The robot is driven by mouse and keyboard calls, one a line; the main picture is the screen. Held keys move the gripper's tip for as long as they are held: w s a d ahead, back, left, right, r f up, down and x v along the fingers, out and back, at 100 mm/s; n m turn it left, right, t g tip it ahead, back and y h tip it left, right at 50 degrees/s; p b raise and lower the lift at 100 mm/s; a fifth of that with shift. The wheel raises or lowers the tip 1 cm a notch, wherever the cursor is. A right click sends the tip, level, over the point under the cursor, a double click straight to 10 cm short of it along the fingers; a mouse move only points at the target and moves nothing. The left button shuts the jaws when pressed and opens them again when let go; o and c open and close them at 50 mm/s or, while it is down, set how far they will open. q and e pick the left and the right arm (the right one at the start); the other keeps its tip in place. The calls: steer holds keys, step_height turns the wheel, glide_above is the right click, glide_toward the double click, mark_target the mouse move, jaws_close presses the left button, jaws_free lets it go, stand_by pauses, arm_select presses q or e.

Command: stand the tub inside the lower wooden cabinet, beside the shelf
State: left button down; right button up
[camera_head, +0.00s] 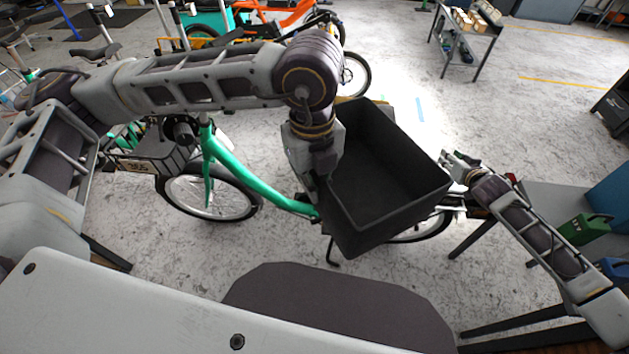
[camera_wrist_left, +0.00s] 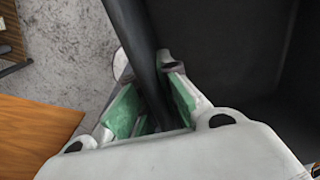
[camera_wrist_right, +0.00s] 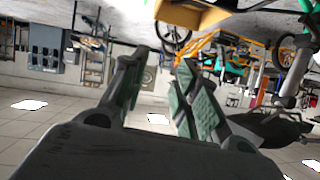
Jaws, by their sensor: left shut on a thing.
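The tub (camera_head: 385,180) is a large black open box, tilted and empty, in the middle of the head view. My left gripper (camera_head: 318,170) is at its left wall. In the left wrist view my left gripper (camera_wrist_left: 152,85) has its green-padded fingers on both sides of the tub's wall (camera_wrist_left: 135,30), shut on it. My right gripper (camera_head: 458,165) is just right of the tub's right corner. In the right wrist view my right gripper (camera_wrist_right: 158,95) has its fingers apart with nothing between them. I cannot make out the lower wooden cabinet or its shelf for certain.
A green cargo bike (camera_head: 225,165) stands behind and left of the tub. A wooden surface (camera_wrist_left: 35,135) shows in the left wrist view. A table (camera_head: 545,205) with a green can (camera_head: 585,228) is at the right. A cart (camera_head: 465,40) stands far back; open floor lies before it.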

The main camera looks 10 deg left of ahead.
steer(key=s+d+f+n+g+y, duration=0.2)
steer(key=s+d+f+n, duration=0.1)
steer(key=s+f, duration=0.6)
steer(key=s+d+f+n+g+y, duration=0.1)
steer(key=s+d+f+n+g, duration=0.15)
steer(key=s+f, duration=0.6)
steer(key=s+d+f+n+g+y, duration=0.15)
steer(key=s+f+n, duration=0.35)
steer(key=s, duration=0.6)
steer(key=s+d+f+m+t+h, duration=0.1)
steer(key=s+d+f+m+h, duration=0.25)
steer(key=f, duration=0.55)
steer(key=s+d+f+m+t+h, duration=0.1)
steer(key=s+d+f+m+h, duration=0.2)
steer(key=f, duration=0.7)
steer(key=s+a+f+m+g, duration=0.1)
steer(key=s+a+f+g, duration=0.1)
steer(key=s+f, duration=0.3)
steer(key=s+a+f+m+g+h, duration=0.1)
steer(key=s+a+f+g, duration=0.2)
steer(key=s, duration=1)
steer(key=s+a+f+g, duration=0.2)
steer(key=s+a+f, duration=0.3)
steer(key=s+f, duration=0.2)
steer(key=shift+s+a+f+m+h, duration=0.3)
steer(key=shift+s+a+f+m, duration=0.1)
steer(key=shift+s, duration=0.55)
